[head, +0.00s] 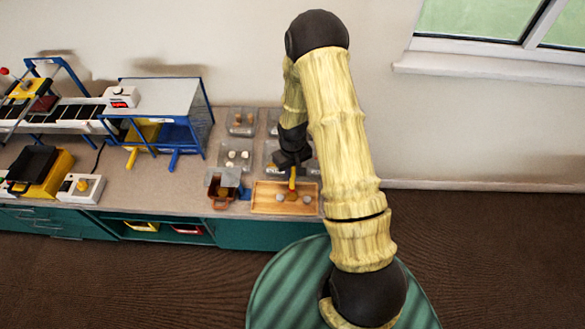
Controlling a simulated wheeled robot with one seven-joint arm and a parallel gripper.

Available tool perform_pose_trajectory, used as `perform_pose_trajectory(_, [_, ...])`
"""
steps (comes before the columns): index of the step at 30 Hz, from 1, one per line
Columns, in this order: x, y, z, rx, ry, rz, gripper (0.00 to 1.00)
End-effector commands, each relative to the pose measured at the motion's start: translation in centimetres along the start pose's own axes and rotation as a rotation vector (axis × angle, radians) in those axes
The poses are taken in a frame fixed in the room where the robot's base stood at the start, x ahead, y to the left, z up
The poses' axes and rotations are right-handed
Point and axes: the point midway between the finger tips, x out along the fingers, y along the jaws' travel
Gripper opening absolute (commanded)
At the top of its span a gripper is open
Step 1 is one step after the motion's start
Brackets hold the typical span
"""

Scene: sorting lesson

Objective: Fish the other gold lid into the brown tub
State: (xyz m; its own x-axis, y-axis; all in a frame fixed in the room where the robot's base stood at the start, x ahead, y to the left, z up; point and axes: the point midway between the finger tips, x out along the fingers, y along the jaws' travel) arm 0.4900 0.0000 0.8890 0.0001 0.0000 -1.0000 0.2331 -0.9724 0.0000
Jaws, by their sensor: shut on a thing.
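My gripper (292,184) points down over the wooden tray (262,204). It is shut on a small gold-brown thing, seemingly a gold lid (292,196), at or just above the tray's floor; I cannot tell whether it touches. The brown tub (221,188) stands left of the tray, with a handle at its front. Its inside is too small and dark to make out.
Small greyish pieces lie in the wooden tray, one of them to the right (307,199). Clear bins with pale (236,158) and orange-brown (241,122) pieces stand behind. A blue-framed stand (170,100) rises to the left. My arm hides the bench's right end.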

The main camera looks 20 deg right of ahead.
Motion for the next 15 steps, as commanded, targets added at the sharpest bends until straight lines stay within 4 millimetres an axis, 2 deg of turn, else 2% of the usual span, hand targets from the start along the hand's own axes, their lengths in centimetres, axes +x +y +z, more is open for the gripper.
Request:
perform_pose_trajectory(6, [1.6, 0.0, 0.0, 0.0, 0.0, 0.0, 0.0])
perform_pose_trajectory(15, [2.1, 0.0, 0.0, 0.0, -0.001, 0.0, 0.0])
